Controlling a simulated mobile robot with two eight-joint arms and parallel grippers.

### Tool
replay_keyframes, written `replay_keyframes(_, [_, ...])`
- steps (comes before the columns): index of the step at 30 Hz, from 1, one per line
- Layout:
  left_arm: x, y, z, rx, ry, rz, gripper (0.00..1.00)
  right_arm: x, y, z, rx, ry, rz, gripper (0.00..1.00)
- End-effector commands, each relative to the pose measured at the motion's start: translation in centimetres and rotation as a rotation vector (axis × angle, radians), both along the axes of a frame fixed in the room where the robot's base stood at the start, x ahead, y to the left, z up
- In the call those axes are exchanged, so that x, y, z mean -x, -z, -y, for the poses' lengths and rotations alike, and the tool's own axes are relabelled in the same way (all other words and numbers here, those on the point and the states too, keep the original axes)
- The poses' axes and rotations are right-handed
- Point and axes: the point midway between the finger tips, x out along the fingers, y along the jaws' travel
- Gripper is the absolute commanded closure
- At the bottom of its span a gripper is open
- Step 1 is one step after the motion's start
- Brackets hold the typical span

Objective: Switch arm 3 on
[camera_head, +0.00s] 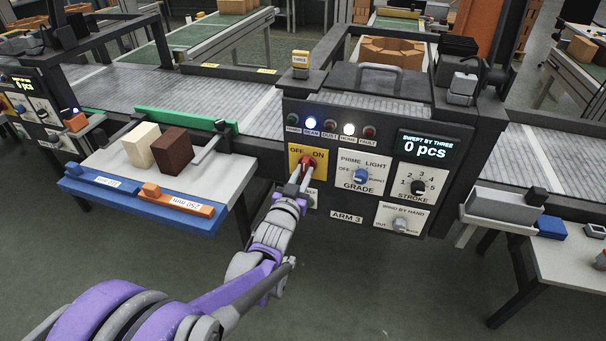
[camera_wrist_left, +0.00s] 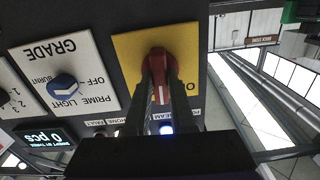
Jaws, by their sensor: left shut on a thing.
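The arm 3 panel has a yellow OFF/ON plate (camera_head: 294,156) with a red knob (camera_head: 306,165). My left gripper (camera_head: 301,178) is shut on this red knob from the front. The wrist view shows the two dark fingers (camera_wrist_left: 162,95) on either side of the red knob (camera_wrist_left: 160,68). A white line on the knob runs towards the edge with the OFF and ON words. The fingers cover part of those words, so I cannot tell which word it points at. The ARM 3 label (camera_head: 346,216) is below. My right gripper is not in view.
The GRADE knob (camera_head: 361,174), STROKE knob (camera_head: 418,187) and hand-wind knob (camera_head: 400,224) sit to the right. The BEAM lamp (camera_head: 311,123) and HOME lamp (camera_head: 348,129) are lit. The display (camera_head: 425,147) reads 0 pcs. A side table (camera_head: 221,178) with two blocks stands left.

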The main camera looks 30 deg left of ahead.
Motion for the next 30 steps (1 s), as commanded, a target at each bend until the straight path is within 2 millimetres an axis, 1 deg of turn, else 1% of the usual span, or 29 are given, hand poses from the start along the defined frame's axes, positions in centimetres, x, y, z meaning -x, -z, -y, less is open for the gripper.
replay_keyframes(9, [0.05,0.09,0.01,-0.290,0.000,-0.071,1.00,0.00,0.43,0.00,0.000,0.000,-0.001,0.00])
replay_keyframes(18, [0.03,0.09,-0.01,-0.528,0.000,-0.129,1.00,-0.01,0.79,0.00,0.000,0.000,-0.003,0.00])
replay_keyframes(24, [0.04,0.09,-0.02,-0.634,0.001,-0.155,1.00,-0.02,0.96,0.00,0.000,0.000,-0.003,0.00])
replay_keyframes(30, [0.04,0.07,0.00,-0.696,0.001,-0.169,1.00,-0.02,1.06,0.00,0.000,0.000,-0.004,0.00])
